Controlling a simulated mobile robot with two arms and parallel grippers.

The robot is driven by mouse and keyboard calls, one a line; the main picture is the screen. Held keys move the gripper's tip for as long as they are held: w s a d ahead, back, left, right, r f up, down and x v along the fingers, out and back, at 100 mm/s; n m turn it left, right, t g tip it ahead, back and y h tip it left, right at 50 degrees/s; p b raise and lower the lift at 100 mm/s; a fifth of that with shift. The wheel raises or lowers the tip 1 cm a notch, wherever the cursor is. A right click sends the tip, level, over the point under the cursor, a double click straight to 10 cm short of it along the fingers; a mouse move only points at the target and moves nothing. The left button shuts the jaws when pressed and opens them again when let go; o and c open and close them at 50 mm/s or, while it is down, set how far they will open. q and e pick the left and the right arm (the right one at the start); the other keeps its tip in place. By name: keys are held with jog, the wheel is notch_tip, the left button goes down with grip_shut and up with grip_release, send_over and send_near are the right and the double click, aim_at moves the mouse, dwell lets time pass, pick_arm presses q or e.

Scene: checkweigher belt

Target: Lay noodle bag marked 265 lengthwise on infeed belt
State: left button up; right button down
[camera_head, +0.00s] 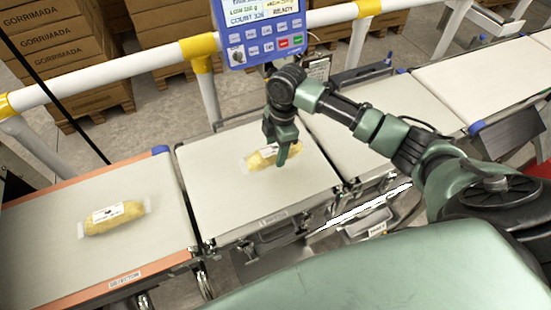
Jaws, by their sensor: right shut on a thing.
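A yellow noodle bag (259,160) with clear ends and a white label lies at the middle belt section (228,205). Its number is too small to read. My right gripper (282,156) reaches down over the bag's right part and is shut on it, hiding some of it. Whether the bag touches the belt is hard to tell. A second, similar bag (124,212) lies on the left, orange-edged belt (50,235); its number is not legible either. My left gripper is not in view.
A blue display panel (259,35) hangs above the middle section. A white and yellow rail (120,70) runs behind the belts. Belt sections to the right, one beside the middle (345,150) and one farther off (490,80), look bare. Cartons (60,50) stand behind.

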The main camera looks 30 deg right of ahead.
jog(key=shift+f, duration=0.8)
notch_tip(320, 180, down, 4)
jog(key=shift+f+p, duration=0.2)
jog(key=shift+p, duration=0.25)
jog(key=c, duration=0.6)
grip_release()
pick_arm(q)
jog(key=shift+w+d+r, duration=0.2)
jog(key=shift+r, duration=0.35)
pick_arm(e)
jog(key=shift+r, duration=0.15)
pick_arm(q)
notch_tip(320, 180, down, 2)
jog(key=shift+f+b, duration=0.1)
jog(key=shift+b, duration=1.05)
pick_arm(e)
jog(key=r, duration=0.4)
jog(key=d+r, duration=0.1)
jog(key=r, duration=0.6)
jog(key=shift+d+r, duration=0.25)
jog(key=shift+r, duration=0.1)
